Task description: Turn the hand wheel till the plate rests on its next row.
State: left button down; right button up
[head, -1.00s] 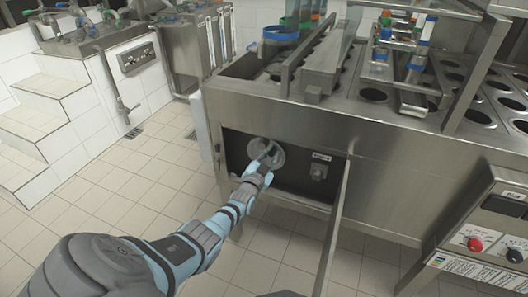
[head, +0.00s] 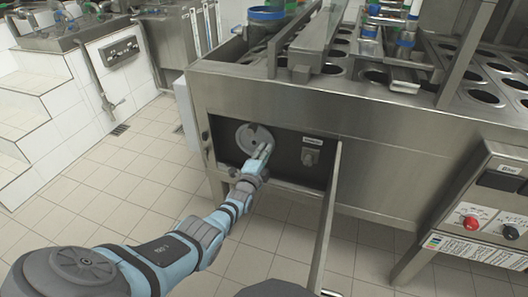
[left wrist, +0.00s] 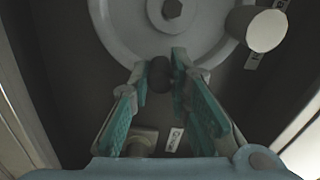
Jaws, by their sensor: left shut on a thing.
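The hand wheel (head: 247,141) is a grey disc in the dark recess of the steel machine's front. The left wrist view shows its disc (left wrist: 125,22), a central bolt and a pale round peg (left wrist: 262,30) near its rim. My left gripper (head: 263,154) is at the wheel's lower right edge. Its teal fingers are shut on a dark round knob (left wrist: 160,75), which shows between the fingertips at the lower rim of the wheel. My right gripper is not in view. Plates with round cup holes (head: 428,128) are on top of the machine; I cannot tell which row they rest on.
A dark switch (head: 311,154) sits right of the wheel in the recess. An open steel door (head: 328,215) stands out to its right. A control box with a red knob (head: 470,223) is at far right. The tiled floor (head: 110,185) at left is clear.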

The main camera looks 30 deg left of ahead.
pick_arm(q)
jog(key=shift+a+f+m+b, duration=0.15)
jog(key=shift+f+m+b, duration=0.4)
jog(key=shift+m, duration=0.75)
jog(key=shift+f, duration=0.15)
jog(key=c, duration=1.5)
grip_release()
jog(key=shift+a, duration=0.1)
jog(key=v, duration=1.2)
jog(key=shift+s, duration=0.1)
